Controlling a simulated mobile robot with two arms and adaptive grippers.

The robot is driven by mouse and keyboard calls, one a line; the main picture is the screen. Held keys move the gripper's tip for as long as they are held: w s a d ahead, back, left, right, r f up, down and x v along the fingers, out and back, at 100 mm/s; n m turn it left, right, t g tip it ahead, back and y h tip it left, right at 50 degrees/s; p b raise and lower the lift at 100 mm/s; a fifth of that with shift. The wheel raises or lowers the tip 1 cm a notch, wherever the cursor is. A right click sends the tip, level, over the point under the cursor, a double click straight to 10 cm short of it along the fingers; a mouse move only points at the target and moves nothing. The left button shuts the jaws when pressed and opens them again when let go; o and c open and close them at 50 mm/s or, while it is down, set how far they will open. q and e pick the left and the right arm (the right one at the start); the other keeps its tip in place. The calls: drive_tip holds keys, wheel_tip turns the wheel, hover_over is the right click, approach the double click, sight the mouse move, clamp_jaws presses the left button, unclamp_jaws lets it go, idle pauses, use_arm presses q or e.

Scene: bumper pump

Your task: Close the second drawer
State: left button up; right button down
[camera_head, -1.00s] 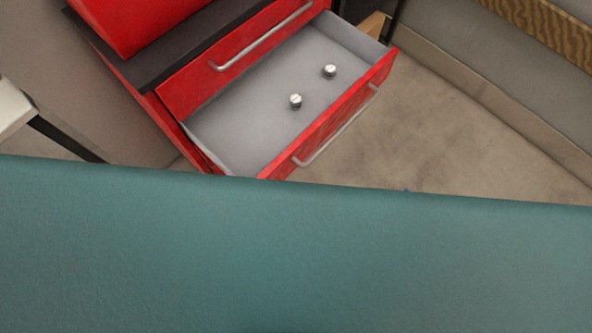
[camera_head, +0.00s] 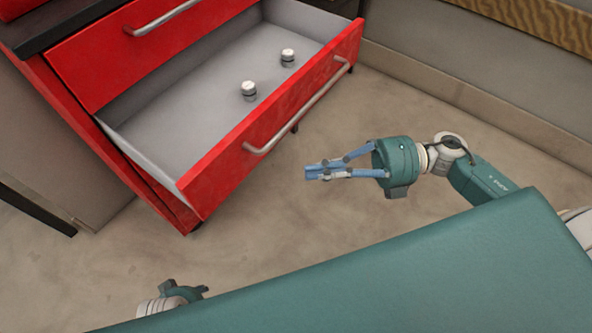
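The second drawer (camera_head: 268,125) of the red cabinet is pulled well out, with its grey interior showing and a silver handle (camera_head: 300,115) along its red front. Two small white-topped knobs, a near one (camera_head: 249,90) and a far one (camera_head: 288,57), stand inside it. My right gripper (camera_head: 308,172) is to the right of and in front of the drawer, apart from the handle.
The drawer above (camera_head: 120,50) is shut, with its own handle (camera_head: 170,15). Bare floor (camera_head: 265,225) lies in front of the cabinet. A wall (camera_head: 480,85) runs along the right and back. A dark bar (camera_head: 35,208) is at the left edge.

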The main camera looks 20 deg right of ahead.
approach(233, 170)
drive_tip(key=s+a, duration=0.2)
drive_tip(key=a, duration=0.1)
drive_tip(key=w+a, duration=0.2)
drive_tip(key=shift+w, duration=0.4)
use_arm(q)
drive_tip(key=shift+w, duration=0.1)
